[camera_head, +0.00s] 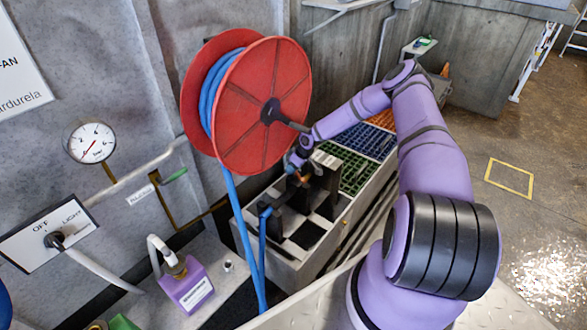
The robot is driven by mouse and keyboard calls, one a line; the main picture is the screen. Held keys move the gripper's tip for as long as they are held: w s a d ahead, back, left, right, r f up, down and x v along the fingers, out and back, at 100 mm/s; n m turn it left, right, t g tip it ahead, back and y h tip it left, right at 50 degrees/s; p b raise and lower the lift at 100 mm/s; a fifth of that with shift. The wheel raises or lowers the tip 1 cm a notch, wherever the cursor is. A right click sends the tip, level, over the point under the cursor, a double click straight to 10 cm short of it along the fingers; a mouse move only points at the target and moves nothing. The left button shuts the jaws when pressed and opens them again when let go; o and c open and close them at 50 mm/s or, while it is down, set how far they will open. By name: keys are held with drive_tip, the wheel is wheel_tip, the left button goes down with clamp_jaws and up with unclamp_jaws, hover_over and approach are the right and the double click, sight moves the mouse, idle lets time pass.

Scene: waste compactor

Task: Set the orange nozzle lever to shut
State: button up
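A small orange part (302,178), which looks like the nozzle lever, shows among dark fittings on top of the box below the hose reel. It is small and partly covered, so its setting is unclear. The blue hose (262,240) rises to a dark nozzle-like piece (272,207) just left of it. My gripper (293,163) is at the end of my purple arm, right above or at the orange part. I cannot tell whether they touch. The fingers are too small and dark to show whether they are open or shut.
The red hose reel (262,105) hangs close to the left of my gripper. Black uprights (325,172) stand beside the gripper. Green-lined compartments (350,166) lie behind. A purple bottle (187,287) stands at lower left. The floor at right is open.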

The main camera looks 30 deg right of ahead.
clamp_jaws()
